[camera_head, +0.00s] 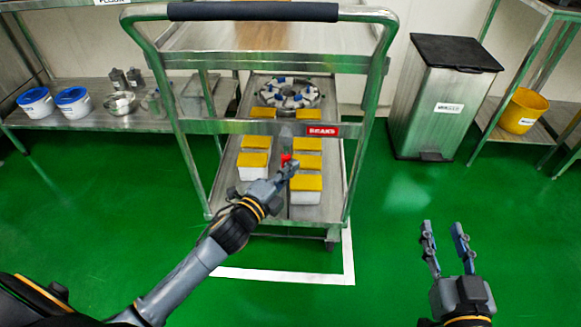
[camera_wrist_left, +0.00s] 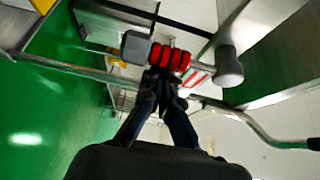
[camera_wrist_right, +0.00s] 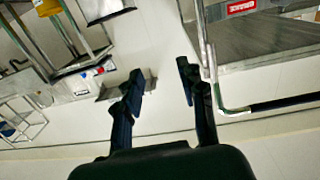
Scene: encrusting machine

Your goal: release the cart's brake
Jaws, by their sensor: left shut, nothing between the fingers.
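The metal cart (camera_head: 175,95) stands ahead with its dark push handle (camera_head: 252,12) towards me. A red "BRAKE" label (camera_head: 323,131) is on its front crossbar. Left of the label hangs a grey brake lever (camera_head: 286,137) with a red part below. In the left wrist view, the red ribbed part (camera_wrist_left: 170,58) sits between a grey block and a grey cylinder. My left gripper (camera_head: 292,167) is shut and empty, its fingertips (camera_wrist_left: 164,78) right by the red part; contact is unclear. My right gripper (camera_head: 444,232) is open and empty above the floor, right of the cart.
White boxes with yellow lids (camera_head: 252,165) and a round part (camera_head: 290,94) are on the cart's lower shelf. A pedal bin (camera_head: 440,100) stands right of the cart. Shelves with buckets (camera_head: 72,100) and a yellow bucket (camera_head: 522,111) stand at the sides. Green floor is free at right.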

